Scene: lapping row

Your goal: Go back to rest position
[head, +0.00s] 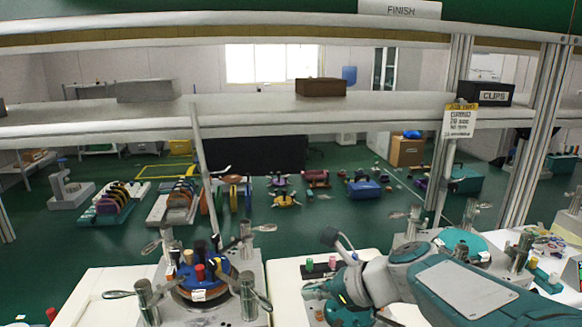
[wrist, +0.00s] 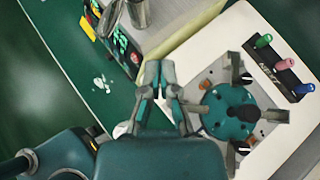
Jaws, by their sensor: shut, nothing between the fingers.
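My gripper (wrist: 158,68) shows in the wrist view with its two grey fingers together and nothing between them. In the head view my teal and grey arm reaches in from the lower right, and my gripper (head: 314,290) is low over the pale bench top. It is in front of a teal round fixture (head: 348,314), which my arm partly hides. In the wrist view this teal disc (wrist: 228,115) with grey posts is right of the fingers, on a pale plate. I see no contact between them.
A black rack (head: 321,271) with coloured pegs stands behind my gripper. Left is a blue lapping fixture (head: 205,278) with upright metal posts; another teal fixture (head: 463,245) stands right. A shelf (head: 240,110) with a CLIPS box (head: 485,94) crosses above, between metal uprights (head: 528,135).

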